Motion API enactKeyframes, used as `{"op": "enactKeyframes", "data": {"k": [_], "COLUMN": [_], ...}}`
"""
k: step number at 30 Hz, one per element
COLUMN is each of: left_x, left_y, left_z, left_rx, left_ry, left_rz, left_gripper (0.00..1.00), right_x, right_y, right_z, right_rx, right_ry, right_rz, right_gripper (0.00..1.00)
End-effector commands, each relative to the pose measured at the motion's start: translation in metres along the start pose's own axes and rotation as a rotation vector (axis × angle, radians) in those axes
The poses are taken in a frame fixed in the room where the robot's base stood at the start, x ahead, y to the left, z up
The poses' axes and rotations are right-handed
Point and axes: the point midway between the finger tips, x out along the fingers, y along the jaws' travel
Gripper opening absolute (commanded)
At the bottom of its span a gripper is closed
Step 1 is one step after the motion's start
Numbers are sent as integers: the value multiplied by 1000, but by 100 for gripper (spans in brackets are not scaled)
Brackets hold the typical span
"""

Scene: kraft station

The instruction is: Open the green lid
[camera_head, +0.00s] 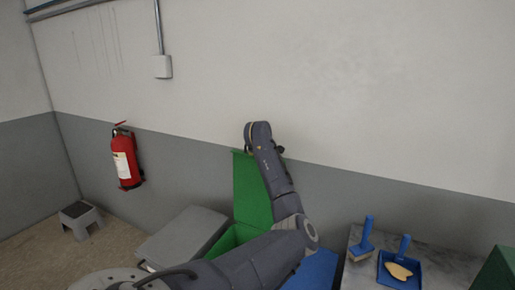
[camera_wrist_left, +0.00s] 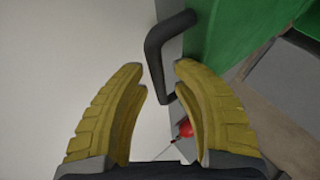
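The green lid (camera_head: 250,188) stands raised and nearly upright above the green bin (camera_head: 236,238), whose opening shows below it. My left arm crosses in front of the lid and hides its right part. In the left wrist view the green lid (camera_wrist_left: 245,28) is at the upper right, with a dark bent handle (camera_wrist_left: 154,55) on it. My left gripper (camera_wrist_left: 161,76) has its yellow fingers apart. The handle passes between the fingertips, close to the right one; I cannot tell whether they touch. My right gripper is in neither view.
A grey-lidded bin (camera_head: 183,235) stands left of the green one, and a blue bin (camera_head: 314,270) to its right. A marble top (camera_head: 440,266) holds a blue brush (camera_head: 364,240) and dustpan (camera_head: 399,274). A red fire extinguisher (camera_head: 126,160) hangs on the wall behind.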

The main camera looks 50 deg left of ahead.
Motion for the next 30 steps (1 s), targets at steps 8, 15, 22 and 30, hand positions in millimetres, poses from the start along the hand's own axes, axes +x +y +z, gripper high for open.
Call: {"op": "enactKeyframes", "data": {"k": [8, 15, 22, 30], "left_x": [-3, -36, -77, -110], "left_y": [-3, -1, 0, 0], "left_z": [2, 2, 2, 1], "left_rx": [3, -1, -3, -1], "left_ry": [-2, -3, -2, -1], "left_rz": [-7, -3, 0, 1], "left_gripper": [34, 34, 34, 34], "right_x": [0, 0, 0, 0], "right_y": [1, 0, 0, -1], "right_z": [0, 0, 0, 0], "right_rx": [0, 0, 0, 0], "right_ry": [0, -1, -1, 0], "right_rz": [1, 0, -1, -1], "right_gripper": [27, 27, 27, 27]}}
